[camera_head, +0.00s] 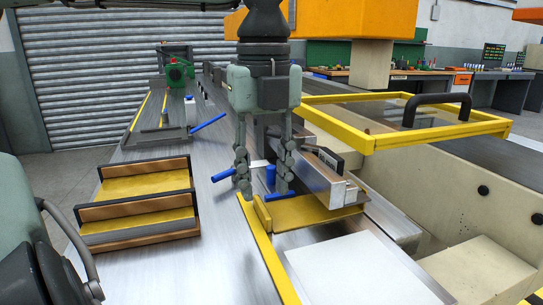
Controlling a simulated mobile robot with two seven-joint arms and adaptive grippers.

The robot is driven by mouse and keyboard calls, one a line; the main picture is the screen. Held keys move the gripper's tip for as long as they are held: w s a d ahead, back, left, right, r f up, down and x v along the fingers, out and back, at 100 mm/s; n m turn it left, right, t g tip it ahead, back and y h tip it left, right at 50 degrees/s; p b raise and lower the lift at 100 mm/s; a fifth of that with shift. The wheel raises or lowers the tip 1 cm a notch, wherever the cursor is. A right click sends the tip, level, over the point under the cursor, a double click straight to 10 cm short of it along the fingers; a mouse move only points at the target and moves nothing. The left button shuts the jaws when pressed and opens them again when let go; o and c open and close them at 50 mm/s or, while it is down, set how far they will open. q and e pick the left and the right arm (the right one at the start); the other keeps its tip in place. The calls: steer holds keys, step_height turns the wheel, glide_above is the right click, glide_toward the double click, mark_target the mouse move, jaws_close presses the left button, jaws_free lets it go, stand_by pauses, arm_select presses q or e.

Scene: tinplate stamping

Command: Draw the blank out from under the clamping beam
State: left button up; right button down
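The blank (318,212) is a flat gold sheet. It lies at the middle of the bench, with its far edge along the clamping beam (322,180), a grey metal bar. How far it reaches under the beam is hidden. Whether a fingertip touches the blank, I cannot tell.
A yellow strip (270,262) runs along the blank's left side, and a white sheet (352,272) lies in front. A wooden rack (138,235) with gold sheets stands left. A yellow-framed clear guard (395,118) with a black handle is right. Blue bars (224,175) show beside the gripper.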

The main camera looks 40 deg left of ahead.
mark_target(265, 212)
arm_select(q)
step_height(265, 212, down, 5)
steer(key=shift+r, duration=0.1)
stand_by(0.3)
jaws_close()
steer(key=shift+b, duration=0.35)
stand_by(0.6)
